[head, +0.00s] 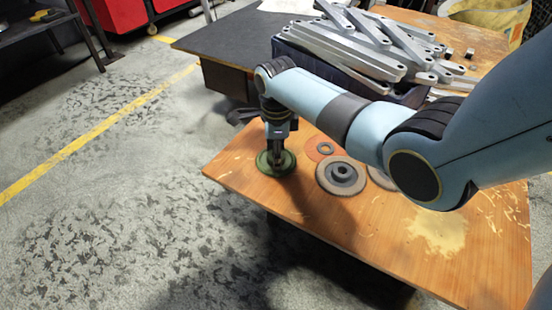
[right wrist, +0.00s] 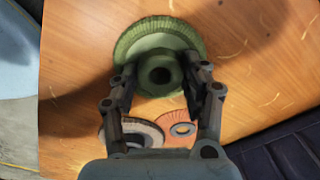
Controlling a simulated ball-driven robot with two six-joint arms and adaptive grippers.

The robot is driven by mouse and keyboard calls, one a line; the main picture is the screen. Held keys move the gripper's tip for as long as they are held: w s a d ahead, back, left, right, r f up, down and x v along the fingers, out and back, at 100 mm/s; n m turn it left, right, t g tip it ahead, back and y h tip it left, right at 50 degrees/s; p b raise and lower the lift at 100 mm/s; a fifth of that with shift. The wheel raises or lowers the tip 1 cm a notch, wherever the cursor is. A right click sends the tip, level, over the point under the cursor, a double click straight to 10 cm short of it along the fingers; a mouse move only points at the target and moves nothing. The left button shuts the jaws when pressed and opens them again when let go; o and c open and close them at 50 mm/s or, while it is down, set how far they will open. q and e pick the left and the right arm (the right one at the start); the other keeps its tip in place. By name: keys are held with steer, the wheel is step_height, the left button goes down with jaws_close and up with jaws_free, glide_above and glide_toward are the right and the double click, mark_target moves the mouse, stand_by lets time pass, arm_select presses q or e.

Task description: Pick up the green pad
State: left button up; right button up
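The green pad (head: 265,165) is a round disc near the left corner of the wooden tabletop in the head view. The right wrist view shows its ribbed rim and a raised round hub with a dark hole, the pad (right wrist: 150,38) lying across the fingertips. My right gripper (head: 276,150) points down over the pad. In the right wrist view the two fingers (right wrist: 160,75) sit against opposite sides of the hub, closed on it. Whether the pad clears the wood is hard to tell. My left gripper is not in view.
A grey disc (head: 342,176) with a hub and an orange disc (head: 316,148) lie right of the pad, with another grey disc partly behind my arm. A dark crate (head: 300,58) of metal brackets (head: 350,50) stands behind. The wooden tabletop (head: 330,222) is clear in front.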

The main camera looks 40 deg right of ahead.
jaws_close()
steer(key=shift+r+p, duration=0.3)
steer(key=shift+r, duration=0.15)
steer(key=r+p, duration=0.2)
steer(key=r, duration=0.2)
steer(key=shift+s+d+r+p, duration=0.15)
steer(key=shift+s+d+p, duration=0.15)
steer(key=shift+p, duration=0.1)
arm_select(q)
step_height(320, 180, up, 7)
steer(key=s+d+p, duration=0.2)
steer(key=p, duration=0.3)
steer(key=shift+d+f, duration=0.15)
arm_select(e)
steer(key=s+d+r, duration=0.5)
steer(key=s+d, duration=0.1)
steer(key=s, duration=0.2)
steer(key=shift+s+d+r, duration=0.15)
steer(key=shift+s+r, duration=0.2)
steer(key=shift+s, duration=0.05)
